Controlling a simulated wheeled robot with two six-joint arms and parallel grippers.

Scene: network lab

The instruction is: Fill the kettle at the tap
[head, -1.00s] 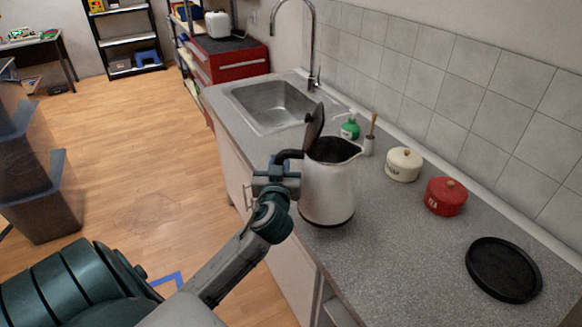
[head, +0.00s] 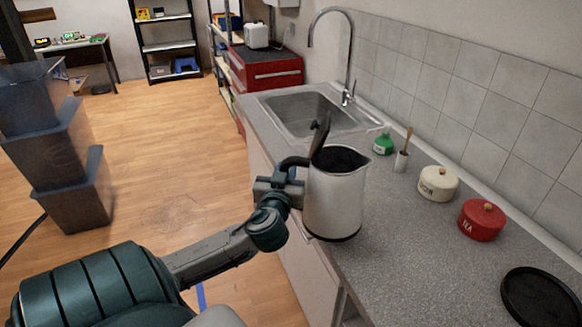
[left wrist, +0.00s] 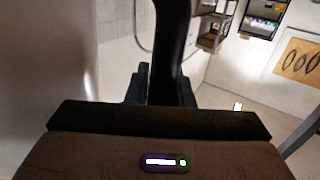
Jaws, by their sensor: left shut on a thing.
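The kettle (head: 335,202) is a brushed-metal body with a dark base, and its black lid (head: 320,138) stands open. My left gripper (head: 283,182) is shut on the kettle's black handle, which also shows in the left wrist view (left wrist: 172,45). The kettle is upright, over or at the left edge of the worktop; whether its base touches the worktop I cannot tell. The tap (head: 350,60) is a tall chrome gooseneck behind the steel sink (head: 300,112), farther back than the kettle. No water shows at its spout. My right gripper is not in view.
On the worktop (head: 410,250) right of the kettle stand a green bottle (head: 384,143), a brush in a holder (head: 402,160), a cream pot (head: 438,184) and a red tea pot (head: 481,220). A black round base (head: 540,297) lies at front right. Dark crates (head: 75,195) are stacked at left; the floor between is clear.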

